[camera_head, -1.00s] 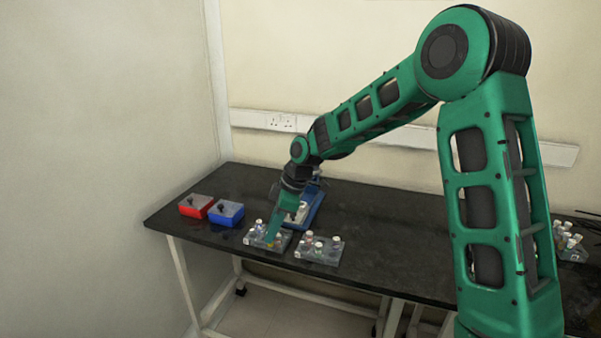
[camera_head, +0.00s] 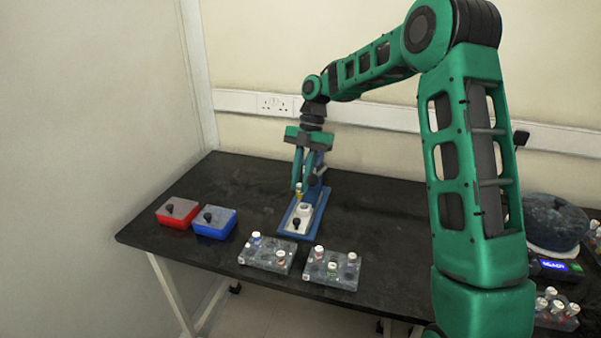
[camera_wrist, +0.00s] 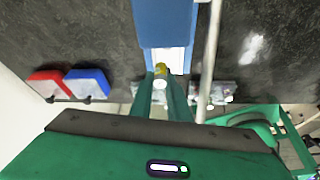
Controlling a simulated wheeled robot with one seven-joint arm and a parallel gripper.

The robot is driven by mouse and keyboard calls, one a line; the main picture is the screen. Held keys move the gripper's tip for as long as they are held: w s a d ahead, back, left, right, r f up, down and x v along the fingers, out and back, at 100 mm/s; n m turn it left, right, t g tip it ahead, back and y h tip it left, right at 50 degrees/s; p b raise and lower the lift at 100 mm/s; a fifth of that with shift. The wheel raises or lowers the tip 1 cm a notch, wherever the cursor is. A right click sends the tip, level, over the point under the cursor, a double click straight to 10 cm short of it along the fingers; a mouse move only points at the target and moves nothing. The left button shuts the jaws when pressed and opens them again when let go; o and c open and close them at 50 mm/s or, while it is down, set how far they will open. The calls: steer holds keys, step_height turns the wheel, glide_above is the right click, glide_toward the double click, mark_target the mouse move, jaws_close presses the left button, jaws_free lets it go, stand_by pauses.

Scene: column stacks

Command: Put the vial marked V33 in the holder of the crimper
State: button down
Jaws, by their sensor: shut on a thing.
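My gripper (camera_head: 298,184) points down, with its fingers shut on a small vial (camera_head: 298,190) with a yellow part. In the wrist view the vial (camera_wrist: 161,70) shows yellow and white between the two fingertips (camera_wrist: 161,82). Its marking cannot be read. The held vial appears close to the crimper's upright column, above the rear of the base. The holder is hard to make out, and I cannot tell whether the vial touches it.
Two clear racks, left (camera_head: 253,262) and right (camera_head: 345,278), hold several capped vials in front of the crimper. A red box (camera_head: 177,212) and a blue box (camera_head: 214,222) stand at left. More vials and a dark round device (camera_head: 553,222) are at right. The back-left table is clear.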

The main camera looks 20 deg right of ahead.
steer(key=shift+w+d+f, duration=0.15)
steer(key=shift+d+f, duration=0.15)
steer(key=shift+f, duration=0.35)
steer(key=shift+w+d+f, duration=0.1)
steer(key=shift+d+f, duration=0.15)
steer(key=shift+f, duration=0.45)
steer(key=shift+w+d+f, duration=0.15)
steer(key=shift+d+f, duration=0.15)
steer(key=shift+f, duration=0.35)
steer(key=shift+f, duration=0.95)
stand_by(1.1)
steer(key=c, duration=1.6)
jaws_free()
steer(key=shift+s+d, duration=0.1)
steer(key=shift+c, duration=1.2)
steer(key=shift+o, duration=0.6)
